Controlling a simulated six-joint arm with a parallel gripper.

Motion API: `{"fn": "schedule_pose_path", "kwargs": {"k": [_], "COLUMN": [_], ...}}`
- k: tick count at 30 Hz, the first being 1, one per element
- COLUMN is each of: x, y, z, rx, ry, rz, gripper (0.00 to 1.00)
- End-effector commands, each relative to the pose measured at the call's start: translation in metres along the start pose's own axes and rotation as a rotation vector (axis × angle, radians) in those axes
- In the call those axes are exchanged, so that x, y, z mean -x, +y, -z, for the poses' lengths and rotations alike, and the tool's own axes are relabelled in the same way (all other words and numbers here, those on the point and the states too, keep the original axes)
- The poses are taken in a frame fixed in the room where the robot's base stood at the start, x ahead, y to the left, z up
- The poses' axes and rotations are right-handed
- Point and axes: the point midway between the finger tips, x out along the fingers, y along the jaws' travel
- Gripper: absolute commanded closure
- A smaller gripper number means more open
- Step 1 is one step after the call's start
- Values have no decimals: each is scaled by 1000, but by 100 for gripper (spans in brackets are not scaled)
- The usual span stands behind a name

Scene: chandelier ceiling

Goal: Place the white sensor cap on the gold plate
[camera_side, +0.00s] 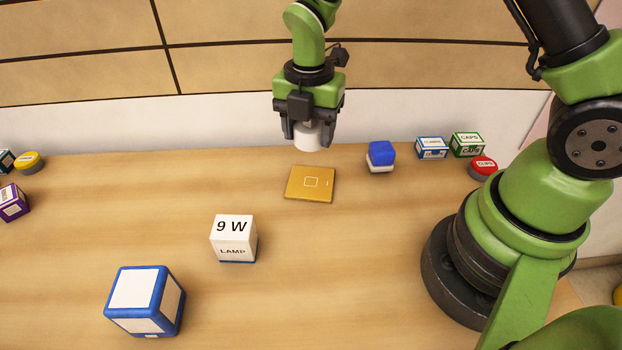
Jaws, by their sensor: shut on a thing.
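The white sensor cap (307,137) is a short white cylinder between the fingers of my gripper (307,133). My gripper points down and is shut on the cap, holding it in the air. The gold plate (310,184) is a flat square with a small outlined square marking, lying on the table. In the picture the cap is just above the plate's far edge, with a gap between them. The fingers hide the sides of the cap.
On the wooden table (60,250), a blue-and-white block (380,156), small boxes (432,147) and a red-lidded tin (482,167) stand right of the plate. A lamp box (233,238) and a larger blue-edged box (146,301) stand nearer.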

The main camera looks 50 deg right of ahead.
Motion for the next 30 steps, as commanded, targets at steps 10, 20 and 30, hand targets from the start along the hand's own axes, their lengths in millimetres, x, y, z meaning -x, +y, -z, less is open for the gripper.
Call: {"fn": "schedule_pose_path", "kwargs": {"k": [10,20,30], "x": [-54,-95,-98], "y": [0,0,0], "z": [-3,-3,-3], "rx": [-12,-11,-12], "ry": [1,1,0], "rz": [3,2,1], "gripper": [69,69,69]}}
